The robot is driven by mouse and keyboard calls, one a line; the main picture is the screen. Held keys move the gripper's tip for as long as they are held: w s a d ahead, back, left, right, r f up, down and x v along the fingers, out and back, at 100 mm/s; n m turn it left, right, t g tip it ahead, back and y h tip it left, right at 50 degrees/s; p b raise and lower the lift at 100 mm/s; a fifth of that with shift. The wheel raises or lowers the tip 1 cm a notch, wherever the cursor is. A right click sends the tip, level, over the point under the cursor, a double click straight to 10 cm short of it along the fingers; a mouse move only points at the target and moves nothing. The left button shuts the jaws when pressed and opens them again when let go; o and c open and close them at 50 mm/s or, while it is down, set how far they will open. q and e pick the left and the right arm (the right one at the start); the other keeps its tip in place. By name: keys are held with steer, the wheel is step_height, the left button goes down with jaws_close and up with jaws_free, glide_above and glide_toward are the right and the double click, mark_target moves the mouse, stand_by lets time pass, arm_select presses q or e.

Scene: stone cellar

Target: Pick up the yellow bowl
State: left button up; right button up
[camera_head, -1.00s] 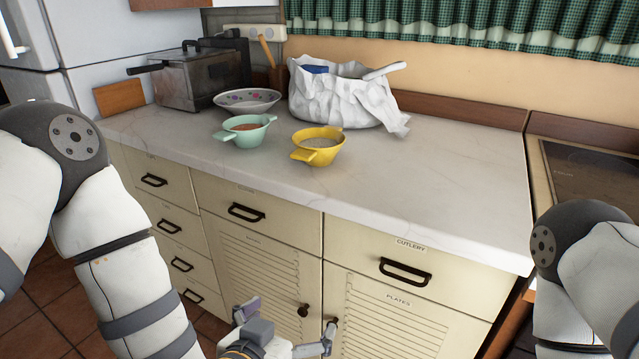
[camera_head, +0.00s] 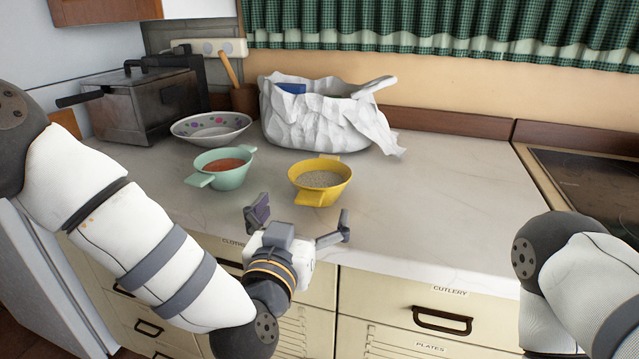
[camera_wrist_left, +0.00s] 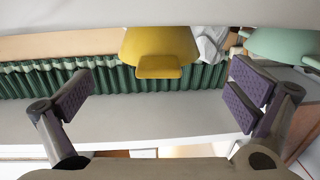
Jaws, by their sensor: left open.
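The yellow bowl (camera_head: 320,182) stands upright on the counter with grainy grey contents. It has a handle tab at the front and one at the back. It also shows in the left wrist view (camera_wrist_left: 160,48), its tab between and beyond my fingers. My left gripper (camera_head: 302,222) is open and empty, in front of the bowl near the counter's front edge, apart from it. In the left wrist view its purple-padded fingers (camera_wrist_left: 158,98) are spread wide. My right arm shows at the lower right, but its gripper is out of view.
A green bowl (camera_head: 222,170) with reddish contents stands close left of the yellow one. Behind are a patterned bowl (camera_head: 210,127), a crumpled white bag (camera_head: 315,115) and a metal cooker (camera_head: 145,105). The counter (camera_head: 440,210) is clear to the right, up to a hob (camera_head: 590,185).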

mark_target(313, 192)
arm_select(q)
steer(key=x, duration=0.6)
steer(key=shift+d+f+b, duration=0.1)
steer(key=shift+b, duration=0.25)
steer(key=shift+s, duration=0.1)
jaws_close()
